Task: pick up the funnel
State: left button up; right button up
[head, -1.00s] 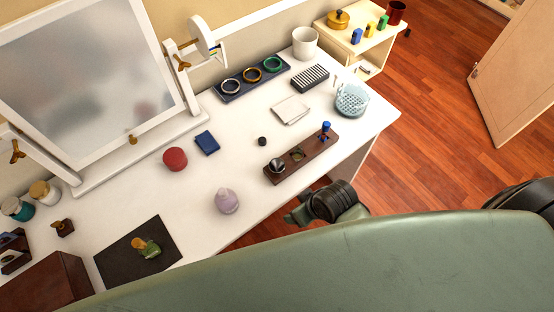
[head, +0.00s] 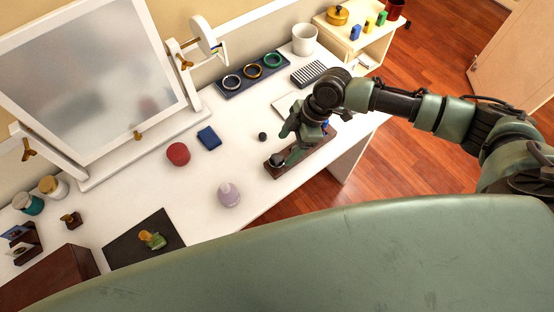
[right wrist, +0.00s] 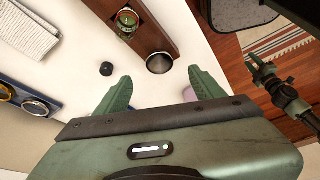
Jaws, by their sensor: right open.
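The funnel appears to be the small grey metallic cone at the near-left end of a dark wooden rack. In the right wrist view the funnel (right wrist: 160,63) sits on the end of the rack (right wrist: 150,30), just beyond and between my fingertips, not gripped. In the head view the funnel (head: 277,158) is partly covered by my right gripper (head: 284,143), which is over the rack (head: 318,150). The right gripper also shows in the wrist view (right wrist: 160,82), its green fingers spread and empty.
A small black knob (head: 262,137) and a lilac bottle (head: 229,194) stand near the rack. A red round box (head: 178,153), a blue box (head: 209,138) and a ring tray (head: 237,87) are farther left. The table's front edge lies close to the rack.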

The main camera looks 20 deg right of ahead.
aim_at(277, 160)
jog(key=p+x, duration=0.2)
jog(key=x, duration=0.5)
jog(key=shift+d, duration=0.15)
jog(key=shift+f, duration=0.35)
jog(key=c, duration=1.4)
jog(key=shift+o, duration=0.2)
jog(key=shift+r, duration=0.1)
notch_tip(277, 160, up, 20)
jog(key=b, duration=0.3)
